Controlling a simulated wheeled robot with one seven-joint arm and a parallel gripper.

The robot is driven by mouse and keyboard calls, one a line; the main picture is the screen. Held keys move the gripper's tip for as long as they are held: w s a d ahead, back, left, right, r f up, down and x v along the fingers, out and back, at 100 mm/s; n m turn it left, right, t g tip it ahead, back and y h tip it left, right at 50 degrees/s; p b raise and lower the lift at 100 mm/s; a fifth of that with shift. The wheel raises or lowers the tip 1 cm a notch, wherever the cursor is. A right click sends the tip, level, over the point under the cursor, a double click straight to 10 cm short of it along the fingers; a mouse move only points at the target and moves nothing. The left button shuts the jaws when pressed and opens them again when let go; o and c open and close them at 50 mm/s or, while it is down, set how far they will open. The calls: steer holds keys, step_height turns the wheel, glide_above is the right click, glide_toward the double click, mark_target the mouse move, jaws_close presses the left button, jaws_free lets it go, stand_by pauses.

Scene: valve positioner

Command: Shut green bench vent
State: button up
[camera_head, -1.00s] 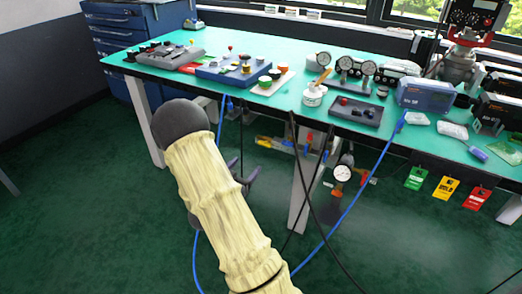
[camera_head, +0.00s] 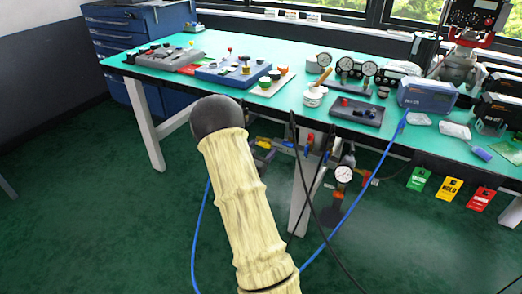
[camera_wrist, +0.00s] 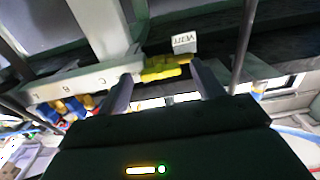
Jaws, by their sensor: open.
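In the wrist view a yellow handle-like part (camera_wrist: 165,68) sits under the bench, just ahead of my fingertips. A small white tag (camera_wrist: 184,42) beside it appears to read VENT, upside down. No green vent part shows there. My gripper (camera_wrist: 164,82) is open, with one finger on each side of the yellow part. I cannot tell whether either finger touches it.
A pale rail runs beside the yellow part, with blue and red fittings (camera_wrist: 72,108) at left. Under the bench are a round gauge (camera_head: 343,174), dark hanging cables and a blue hose (camera_head: 350,215). Green, yellow and red tags (camera_head: 448,189) hang right.

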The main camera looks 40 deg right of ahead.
steer(key=c, duration=1)
steer(key=shift+n+p, duration=0.4)
steer(key=shift+p, duration=0.05)
steer(key=n+p, duration=0.3)
steer(key=shift+a+r, duration=0.1)
steer(key=shift+r, duration=0.1)
steer(key=n+p, duration=0.4)
steer(key=shift+n, duration=0.3)
steer(key=n+p, duration=0.3)
steer(key=n, duration=0.1)
steer(key=shift+f+n, duration=0.15)
steer(key=shift+n, duration=0.15)
steer(key=n+p, duration=0.1)
steer(key=n, duration=0.4)
steer(key=shift+f+p, duration=0.1)
steer(key=shift+p, duration=0.3)
